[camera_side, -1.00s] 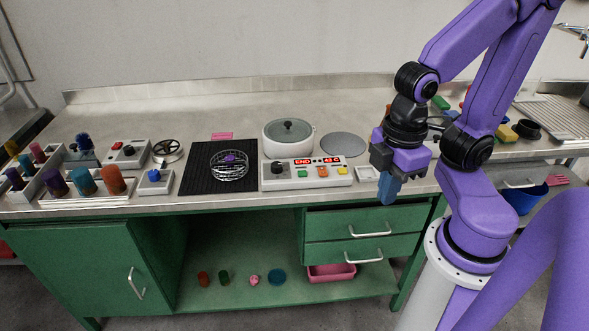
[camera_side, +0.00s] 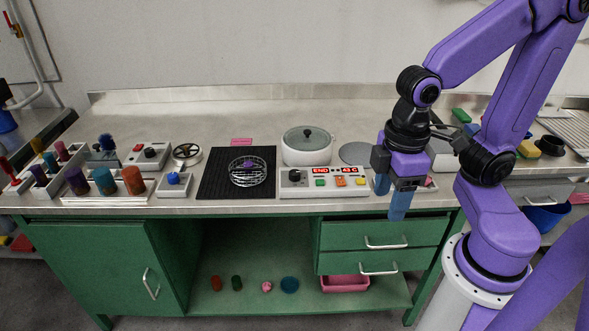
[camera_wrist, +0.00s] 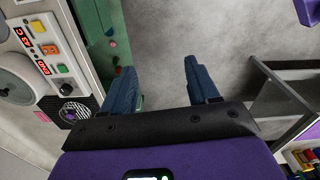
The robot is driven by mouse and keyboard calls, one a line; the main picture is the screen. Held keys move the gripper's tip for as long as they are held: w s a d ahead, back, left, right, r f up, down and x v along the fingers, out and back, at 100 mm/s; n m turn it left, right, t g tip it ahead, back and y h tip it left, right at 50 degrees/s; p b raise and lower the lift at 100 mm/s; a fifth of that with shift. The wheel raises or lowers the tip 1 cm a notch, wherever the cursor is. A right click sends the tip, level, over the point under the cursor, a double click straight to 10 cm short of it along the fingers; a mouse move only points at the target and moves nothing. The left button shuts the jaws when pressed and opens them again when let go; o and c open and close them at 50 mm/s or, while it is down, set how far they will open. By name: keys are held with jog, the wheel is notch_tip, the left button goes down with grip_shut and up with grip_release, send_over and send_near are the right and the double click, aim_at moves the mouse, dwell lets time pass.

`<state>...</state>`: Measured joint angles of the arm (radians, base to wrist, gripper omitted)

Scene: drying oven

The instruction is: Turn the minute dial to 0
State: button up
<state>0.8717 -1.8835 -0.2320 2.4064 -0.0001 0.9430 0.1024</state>
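A white control panel (camera_side: 325,183) with a red display reading "END" and a second red readout ending in "C" sits at the bench's front. A dark round knob (camera_side: 295,175) is at its left end, and it also shows in the wrist view (camera_wrist: 66,88). I see no dial labelled for minutes and cannot read the knob's setting. My gripper (camera_side: 390,196) hangs just right of the panel, past the bench's front edge, apart from the knob. Its blue fingers point down, spread and empty in the wrist view (camera_wrist: 159,82).
A white lidded pot (camera_side: 306,147) stands behind the panel. A black mat (camera_side: 210,187) with a wire basket lies left of it. Farther left are a box with a black knob (camera_side: 151,153), a blue-knobbed box (camera_side: 173,179) and several coloured cylinders. Green drawers (camera_side: 385,232) are below.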

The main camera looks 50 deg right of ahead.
jog(key=w+a+r+m, duration=0.2)
jog(key=w+m, duration=0.5)
jog(key=w, duration=0.3)
jog(key=m, duration=1.5)
send_over(295, 171)
jog(key=f, duration=0.1)
jog(key=shift+g+h, duration=0.3)
jog(key=shift+g, duration=0.1)
notch_tip(295, 171, down, 17)
jog(key=shift+a+f, duration=0.1)
jog(key=shift+f, duration=0.1)
jog(key=c, duration=1.1)
jog(key=shift+o, duration=0.2)
